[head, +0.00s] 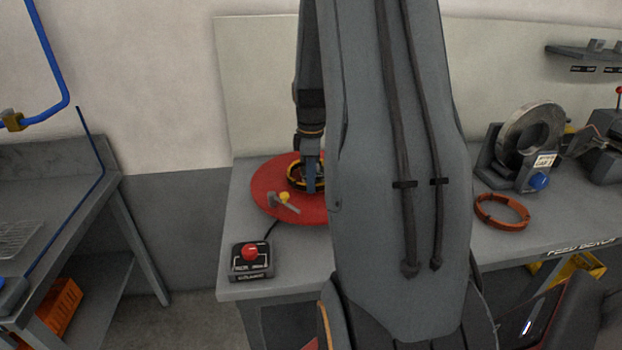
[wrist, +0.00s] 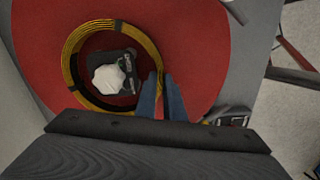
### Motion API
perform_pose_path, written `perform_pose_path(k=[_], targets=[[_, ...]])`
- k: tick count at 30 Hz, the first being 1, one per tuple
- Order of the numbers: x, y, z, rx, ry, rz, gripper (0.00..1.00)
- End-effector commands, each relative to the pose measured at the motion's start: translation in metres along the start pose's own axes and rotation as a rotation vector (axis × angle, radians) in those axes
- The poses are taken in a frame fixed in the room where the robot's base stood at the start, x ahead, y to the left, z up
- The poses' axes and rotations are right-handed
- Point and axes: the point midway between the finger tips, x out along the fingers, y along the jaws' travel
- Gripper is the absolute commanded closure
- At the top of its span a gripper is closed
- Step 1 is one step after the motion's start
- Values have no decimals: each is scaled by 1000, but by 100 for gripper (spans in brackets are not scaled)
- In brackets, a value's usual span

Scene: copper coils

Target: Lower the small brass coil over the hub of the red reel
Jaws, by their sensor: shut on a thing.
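The small brass coil (wrist: 76,45), a yellow ring with dark bands, is pinched at its lower right by my gripper (wrist: 161,88) in the wrist view. In the head view the coil (head: 292,178) is over the red reel (head: 268,201), partly hidden by my gripper (head: 312,182) and arm. The wrist view shows the red reel (wrist: 190,35) below.
A control box with a red button (head: 251,257) stands front left. An orange ring (head: 502,211) and a stand holding a large grey coil (head: 530,133) are at right. My arm hides the bench's middle.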

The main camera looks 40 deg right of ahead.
Motion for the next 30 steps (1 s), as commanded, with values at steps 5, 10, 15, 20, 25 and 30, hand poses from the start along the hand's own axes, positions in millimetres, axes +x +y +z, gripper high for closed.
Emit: perform_pose_path(k=[5,10,15,20,25,30], targets=[[0,0,0,0,0,1,100],[0,0,0,0,0,1,78],[0,0,0,0,0,1,69],[0,0,0,0,0,-1,69],[-13,1,0,0,1,2,69],[-41,2,0,0,1,5,69]])
